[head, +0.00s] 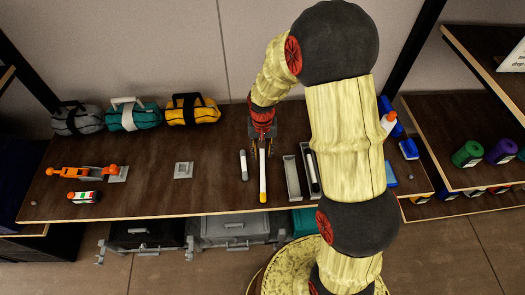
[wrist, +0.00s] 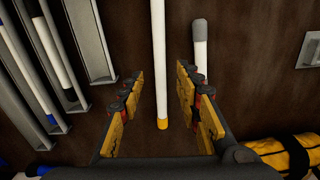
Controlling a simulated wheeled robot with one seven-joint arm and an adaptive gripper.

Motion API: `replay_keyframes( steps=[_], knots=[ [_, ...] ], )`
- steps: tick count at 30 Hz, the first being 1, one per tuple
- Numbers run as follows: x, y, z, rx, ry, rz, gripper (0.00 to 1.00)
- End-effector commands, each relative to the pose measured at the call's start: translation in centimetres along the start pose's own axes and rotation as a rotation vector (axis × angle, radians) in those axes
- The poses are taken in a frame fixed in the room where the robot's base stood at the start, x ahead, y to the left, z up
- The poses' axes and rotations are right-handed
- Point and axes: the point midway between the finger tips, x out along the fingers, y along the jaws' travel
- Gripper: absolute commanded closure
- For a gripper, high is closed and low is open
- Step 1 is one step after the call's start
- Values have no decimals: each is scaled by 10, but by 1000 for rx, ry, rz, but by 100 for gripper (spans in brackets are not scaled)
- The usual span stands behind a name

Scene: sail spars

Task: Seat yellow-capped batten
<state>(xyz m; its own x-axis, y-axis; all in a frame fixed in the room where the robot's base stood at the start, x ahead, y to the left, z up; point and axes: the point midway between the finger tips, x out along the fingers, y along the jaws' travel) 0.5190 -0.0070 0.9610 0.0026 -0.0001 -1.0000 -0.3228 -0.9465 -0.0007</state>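The yellow-capped batten (head: 263,178) is a long white rod lying on the dark table, with a yellow cap at its near end in the head view. A yellow-tipped end of this batten also shows in the wrist view (wrist: 161,70). My gripper (head: 262,150) is open over the batten's far part. In the wrist view its fingers (wrist: 160,85) stand on either side of the batten, with visible gaps. I cannot tell the height of the fingertips over the table. An empty grey channel tray (head: 291,178) lies to the right of the batten.
A shorter grey-capped batten (head: 243,165) lies close on the left. Another grey tray (head: 303,150) on the right holds a batten, partly behind my arm. An orange tool (head: 82,173) and a small grey fixture (head: 183,171) lie left. Bags line the back, including a yellow one (head: 193,108).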

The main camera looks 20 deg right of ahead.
Motion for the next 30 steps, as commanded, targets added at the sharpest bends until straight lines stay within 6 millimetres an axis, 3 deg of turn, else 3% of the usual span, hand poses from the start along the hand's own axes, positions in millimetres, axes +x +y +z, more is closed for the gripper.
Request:
replay_keyframes(
  steps=[8, 22, 30],
  knots=[
    [20, 0, 1, 2, -2, 1, 66],
    [76, 0, 1, 1, -2, 1, 66],
    [70, 0, 1, 1, -1, 0, 81]
  ],
)
